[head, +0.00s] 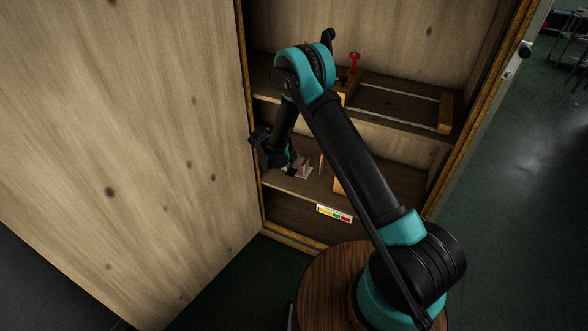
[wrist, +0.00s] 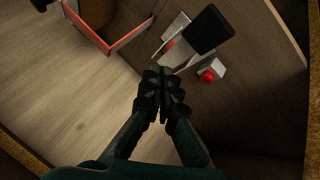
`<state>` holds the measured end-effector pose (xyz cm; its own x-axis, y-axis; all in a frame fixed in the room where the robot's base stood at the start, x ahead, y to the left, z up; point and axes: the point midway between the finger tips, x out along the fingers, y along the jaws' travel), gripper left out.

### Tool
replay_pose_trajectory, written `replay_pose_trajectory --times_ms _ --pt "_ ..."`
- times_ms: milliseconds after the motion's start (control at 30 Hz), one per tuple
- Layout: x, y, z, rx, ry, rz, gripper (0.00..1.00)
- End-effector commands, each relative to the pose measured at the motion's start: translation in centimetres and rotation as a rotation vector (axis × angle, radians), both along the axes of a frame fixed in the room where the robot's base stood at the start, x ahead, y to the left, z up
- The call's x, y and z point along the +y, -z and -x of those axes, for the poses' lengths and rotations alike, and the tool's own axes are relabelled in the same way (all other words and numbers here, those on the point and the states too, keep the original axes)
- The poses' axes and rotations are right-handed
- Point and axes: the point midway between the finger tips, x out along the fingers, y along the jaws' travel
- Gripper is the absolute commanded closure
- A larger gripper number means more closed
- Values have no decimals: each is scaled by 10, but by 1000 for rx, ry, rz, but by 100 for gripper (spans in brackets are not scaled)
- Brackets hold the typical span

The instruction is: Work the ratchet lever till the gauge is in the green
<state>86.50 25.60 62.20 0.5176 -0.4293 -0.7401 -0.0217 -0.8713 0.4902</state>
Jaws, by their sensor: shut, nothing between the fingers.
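The gauge (head: 334,213), a strip with yellow, green and red bands, is on the front below the lower shelf in the head view. Its pointer is too small to read. A lever with a metal plate and a black grip (wrist: 206,30) shows at the top of the wrist view, beside a red knob (wrist: 208,76) on a pale base. In the head view a pale metal part (head: 305,169) shows just right of my gripper. My gripper (wrist: 161,76) is shut and empty, its tips just below the lever's plate in the picture, apart from the black grip. Whether they touch the plate, I cannot tell.
The wooden cabinet has a large panel (head: 120,130) on the left. The upper shelf carries a red-topped part (head: 354,60) and a wooden frame with rails (head: 445,112). An orange-edged frame (wrist: 128,38) stands left of the lever. Open floor (head: 510,150) lies to the right.

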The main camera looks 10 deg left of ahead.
Motion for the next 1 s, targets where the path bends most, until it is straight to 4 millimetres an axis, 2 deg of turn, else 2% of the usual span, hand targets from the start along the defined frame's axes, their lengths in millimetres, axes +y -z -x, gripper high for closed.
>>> replay_pose_trajectory --times_ms 100,333,1000 --pt "0 15 1 0 0 0 100" --pt "1 30 2 0 0 0 100" --pt "1 33 2 0 0 0 100"
